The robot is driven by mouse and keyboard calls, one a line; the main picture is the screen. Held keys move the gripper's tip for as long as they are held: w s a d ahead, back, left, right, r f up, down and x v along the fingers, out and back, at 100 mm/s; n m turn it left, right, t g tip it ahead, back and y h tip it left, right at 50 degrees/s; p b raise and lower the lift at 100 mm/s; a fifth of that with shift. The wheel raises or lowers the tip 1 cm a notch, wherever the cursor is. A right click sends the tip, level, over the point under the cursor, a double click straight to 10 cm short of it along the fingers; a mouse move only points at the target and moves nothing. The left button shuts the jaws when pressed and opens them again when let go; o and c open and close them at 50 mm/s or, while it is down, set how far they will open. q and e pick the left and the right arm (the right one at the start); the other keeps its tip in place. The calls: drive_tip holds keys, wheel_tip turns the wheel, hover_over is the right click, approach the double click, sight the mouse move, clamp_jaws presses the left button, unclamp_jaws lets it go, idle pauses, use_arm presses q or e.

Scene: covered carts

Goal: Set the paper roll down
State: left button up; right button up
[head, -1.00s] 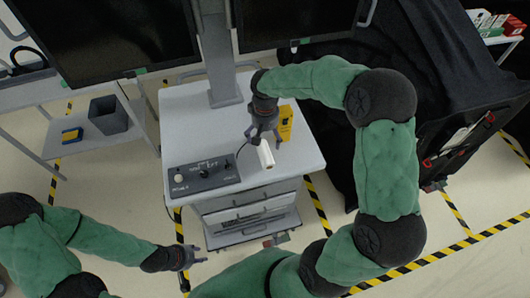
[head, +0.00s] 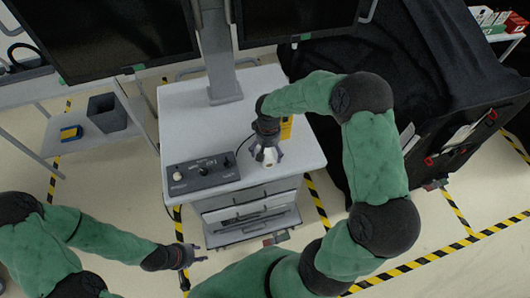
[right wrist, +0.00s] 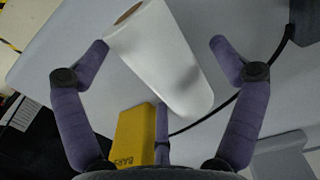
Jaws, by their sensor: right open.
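The white paper roll (head: 269,159) is over the grey cart top (head: 190,105), near its right front part. In the right wrist view the roll (right wrist: 162,62) lies slanted between the fingers, its brown core end at the upper left. My right gripper (right wrist: 160,43) is open around the roll. The left finger's tip is close to the roll's edge, and the right finger stands clear of it. Whether the roll rests fully on the cart top is hard to tell. My left gripper (head: 195,257) is low in front of the cart, away from the roll; its jaw state is unclear.
A yellow box (right wrist: 130,136) stands close beside the roll, partly behind my right gripper in the head view. A dark control box (head: 203,174) with knobs sits to the left, and a cable runs near the roll. A monitor post (head: 220,60) rises at the back.

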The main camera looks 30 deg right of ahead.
drive_tip(key=c, duration=1.5)
